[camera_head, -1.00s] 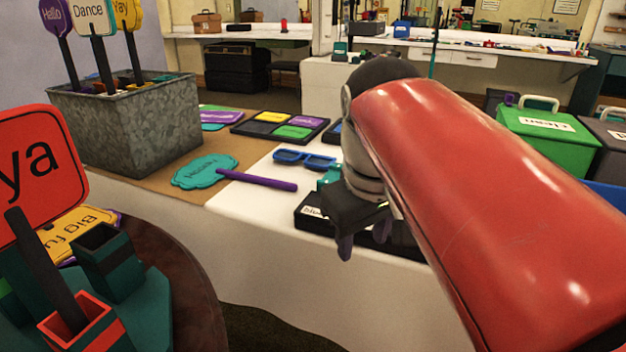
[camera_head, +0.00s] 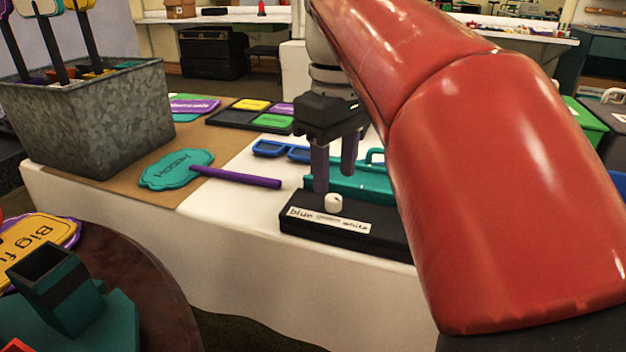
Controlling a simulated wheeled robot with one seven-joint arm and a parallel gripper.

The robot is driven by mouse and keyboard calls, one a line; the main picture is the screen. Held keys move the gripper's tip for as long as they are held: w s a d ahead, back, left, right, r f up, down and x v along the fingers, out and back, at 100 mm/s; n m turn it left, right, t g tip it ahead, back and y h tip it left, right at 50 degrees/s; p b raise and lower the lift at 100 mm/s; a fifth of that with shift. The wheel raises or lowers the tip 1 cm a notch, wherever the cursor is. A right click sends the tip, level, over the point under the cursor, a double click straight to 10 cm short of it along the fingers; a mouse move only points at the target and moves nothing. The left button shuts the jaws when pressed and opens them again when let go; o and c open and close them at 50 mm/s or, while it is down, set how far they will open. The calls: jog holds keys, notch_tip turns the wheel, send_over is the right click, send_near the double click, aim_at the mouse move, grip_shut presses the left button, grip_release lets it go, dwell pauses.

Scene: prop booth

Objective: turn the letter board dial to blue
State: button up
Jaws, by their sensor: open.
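The letter board (camera_head: 362,232) is a low black base at the front edge of the white table. A white label (camera_head: 328,219) on its front reads "blue" at left and "white" at right, with a smaller unreadable middle word. A small whitish dial (camera_head: 333,203) stands on its top behind the label. My gripper (camera_head: 335,180) points down over the dial, its two dark fingers apart, one to the left and one to the right and behind. I cannot tell whether a finger touches the dial. My red arm hides the board's right part.
A teal case (camera_head: 362,181) stands close behind the board. A metal planter (camera_head: 95,120) stands further left. A round brown table (camera_head: 135,285) is at front left.

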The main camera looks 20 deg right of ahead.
aim_at(334, 197)
jog(key=shift+f+b, duration=0.4)
jog(key=shift+f, duration=1.6)
grip_shut()
